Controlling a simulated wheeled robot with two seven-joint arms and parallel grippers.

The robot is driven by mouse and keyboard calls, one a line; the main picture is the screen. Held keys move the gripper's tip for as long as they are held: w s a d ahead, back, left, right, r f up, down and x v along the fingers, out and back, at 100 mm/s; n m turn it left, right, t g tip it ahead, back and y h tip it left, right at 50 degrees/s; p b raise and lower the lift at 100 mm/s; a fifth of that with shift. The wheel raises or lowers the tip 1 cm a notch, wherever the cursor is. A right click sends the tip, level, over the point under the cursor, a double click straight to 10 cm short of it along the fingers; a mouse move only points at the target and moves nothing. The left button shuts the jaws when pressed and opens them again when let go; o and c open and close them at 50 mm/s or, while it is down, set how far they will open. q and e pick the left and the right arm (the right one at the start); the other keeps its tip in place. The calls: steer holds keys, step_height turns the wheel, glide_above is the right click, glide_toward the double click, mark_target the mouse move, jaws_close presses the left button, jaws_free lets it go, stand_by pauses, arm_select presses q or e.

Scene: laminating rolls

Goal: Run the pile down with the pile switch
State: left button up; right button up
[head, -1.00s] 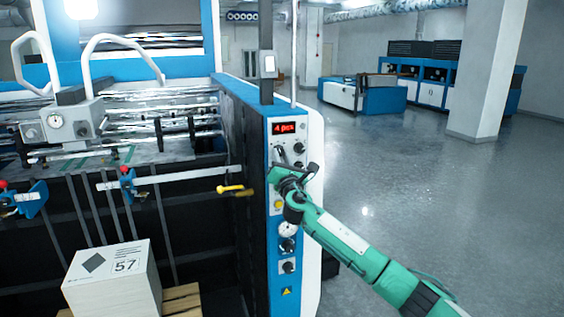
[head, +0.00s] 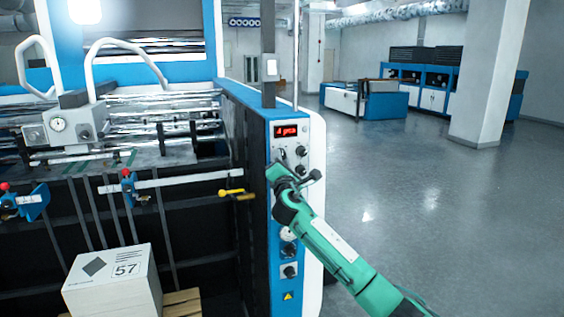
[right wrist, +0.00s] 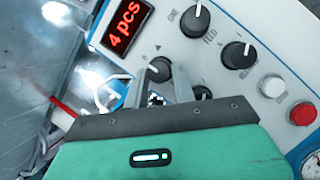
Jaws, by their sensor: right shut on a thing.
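The pile switch, a dark knob with a white pointer line and a small triangle mark beside it, shows in the right wrist view (right wrist: 158,70). My right gripper (right wrist: 163,82) has its fingertips closed around this knob. In the head view my right gripper (head: 277,166) is against the control panel (head: 305,150) below the red display, and my wrist hides part of the panel. The pile (head: 112,285), a white block of sheets marked 57, sits on a wooden pallet (head: 182,300) at the lower left. My left gripper is not in view.
The red display (right wrist: 124,27) reads 4 pcs. Other knobs (right wrist: 195,20), a white button (right wrist: 272,86) and a red button (right wrist: 302,114) sit close by. A yellow handle (head: 231,192) is left of the panel. The floor to the right is clear.

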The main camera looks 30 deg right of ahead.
steer(key=o, duration=1)
steer(key=b+v, duration=0.5)
steer(key=v, duration=0.8)
steer(key=shift+s, duration=0.4)
steer(key=shift+a+f, duration=0.1)
